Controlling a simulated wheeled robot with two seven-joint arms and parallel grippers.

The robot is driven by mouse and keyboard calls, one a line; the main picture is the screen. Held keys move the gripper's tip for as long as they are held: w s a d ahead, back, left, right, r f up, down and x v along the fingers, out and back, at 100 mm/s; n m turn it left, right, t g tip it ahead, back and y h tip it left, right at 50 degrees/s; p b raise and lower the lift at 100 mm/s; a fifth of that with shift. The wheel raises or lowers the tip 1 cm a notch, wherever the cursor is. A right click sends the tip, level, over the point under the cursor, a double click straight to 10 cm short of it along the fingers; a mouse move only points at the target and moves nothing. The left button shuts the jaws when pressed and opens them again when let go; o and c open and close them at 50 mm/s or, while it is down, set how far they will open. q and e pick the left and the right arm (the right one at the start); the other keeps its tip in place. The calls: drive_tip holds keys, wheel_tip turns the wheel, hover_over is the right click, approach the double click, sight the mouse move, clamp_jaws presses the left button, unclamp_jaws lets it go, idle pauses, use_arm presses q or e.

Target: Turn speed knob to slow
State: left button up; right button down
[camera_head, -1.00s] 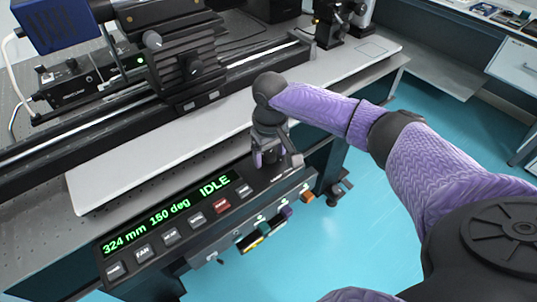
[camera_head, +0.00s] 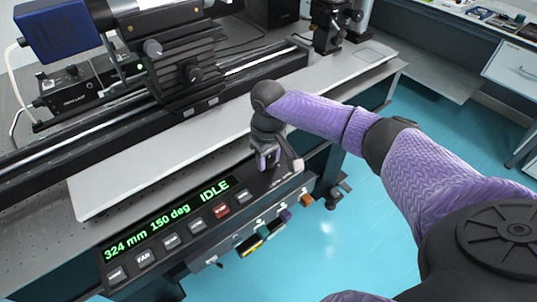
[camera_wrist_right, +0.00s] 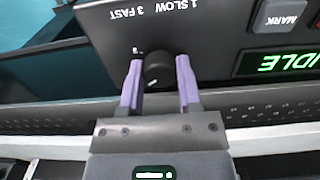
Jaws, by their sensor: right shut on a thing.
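The speed knob (camera_wrist_right: 158,70) is a small dark round knob with a pale mark on its face. It sits on the dark control panel (camera_wrist_right: 215,50), by printed lettering that includes "1 SLOW" and "3 FAST". My right gripper (camera_wrist_right: 159,80) has its two purple fingers on either side of the knob and is shut on it. In the head view my right gripper (camera_head: 274,160) is down at the right end of the panel (camera_head: 203,245), where it hides the knob. My left gripper is not in view.
The panel display (camera_head: 165,220) shows 324 mm, 150 deg and IDLE, with a row of buttons (camera_head: 195,227) below it. A pale raised plate (camera_head: 160,155) and a dark rail stage (camera_head: 180,70) lie behind. Blue floor (camera_head: 390,225) is clear at right.

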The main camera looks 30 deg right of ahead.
sight(268, 159)
drive_tip(key=n+p, duration=0.2)
drive_tip(key=shift+r+p, duration=0.25)
drive_tip(key=shift+p, duration=0.05)
drive_tip(key=shift+f+n+p, duration=0.1)
drive_tip(key=shift+n+p, duration=0.4)
drive_tip(key=shift+n, duration=0.5)
drive_tip(key=n+p, duration=0.1)
drive_tip(key=n, duration=0.2)
drive_tip(key=shift+f+n, duration=0.1)
drive_tip(key=shift+n, duration=0.2)
drive_tip(key=shift+n+p, duration=0.4)
drive_tip(key=shift+n, duration=1.4)
drive_tip(key=shift+c, duration=1.4)
unclamp_jaws()
wheel_tip(268, 159, up, 10)
drive_tip(key=p, duration=0.3)
drive_tip(key=shift+p, duration=0.35)
